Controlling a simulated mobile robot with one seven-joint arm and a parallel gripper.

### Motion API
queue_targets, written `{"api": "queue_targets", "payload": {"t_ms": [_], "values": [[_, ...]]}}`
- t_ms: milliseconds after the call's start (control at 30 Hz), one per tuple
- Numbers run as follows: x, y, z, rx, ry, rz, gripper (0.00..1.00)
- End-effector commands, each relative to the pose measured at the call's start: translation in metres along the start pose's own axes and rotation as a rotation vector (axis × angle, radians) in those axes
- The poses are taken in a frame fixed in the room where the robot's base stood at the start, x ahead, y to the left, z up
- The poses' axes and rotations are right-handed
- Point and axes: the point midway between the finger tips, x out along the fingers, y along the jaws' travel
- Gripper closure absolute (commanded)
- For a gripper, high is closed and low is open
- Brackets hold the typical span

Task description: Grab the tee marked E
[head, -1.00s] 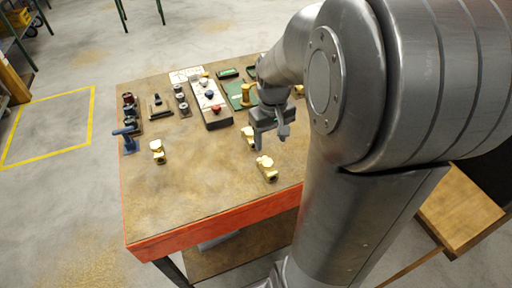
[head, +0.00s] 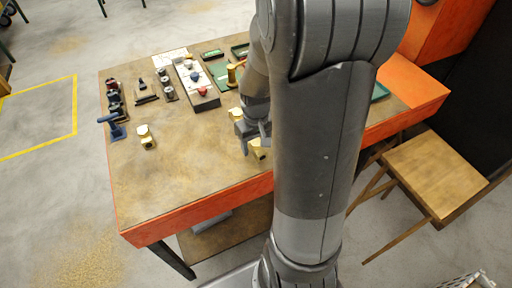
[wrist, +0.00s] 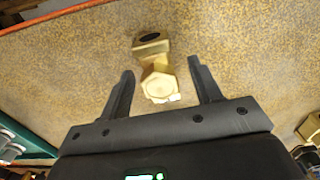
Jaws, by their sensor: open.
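Brass tees stand on the worn tan bench top; I cannot read a letter E on any of them. My gripper (head: 252,136) is open and empty, low over the bench, close to the front brass tee (head: 259,150), which it partly covers. In the wrist view a brass tee (wrist: 157,72) with a hexagonal end lies between the two spread fingers of my gripper (wrist: 161,66), with a gap on each side. A second tee (head: 235,113) is just behind my gripper. A third tee (head: 147,138) stands apart at the left.
A grey block with coloured knobs (head: 205,101), a green mat (head: 218,76) and a brass piece (head: 232,75) stand at the back. A blue tool (head: 115,128) is at the left edge. The front middle of the bench (head: 185,180) is clear.

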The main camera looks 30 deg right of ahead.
Motion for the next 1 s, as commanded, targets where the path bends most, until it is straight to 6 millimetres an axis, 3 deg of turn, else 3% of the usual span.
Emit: {"api": "queue_targets", "payload": {"t_ms": [133,800,1000], "values": [[-0.0003,0.0000,0.0000,0.000,0.000,0.000,0.43],[-0.0006,0.0000,0.0000,0.000,0.000,0.000,0.98],[-0.0011,0.0001,-0.0004,0.000,0.001,0.000,1.00]]}}
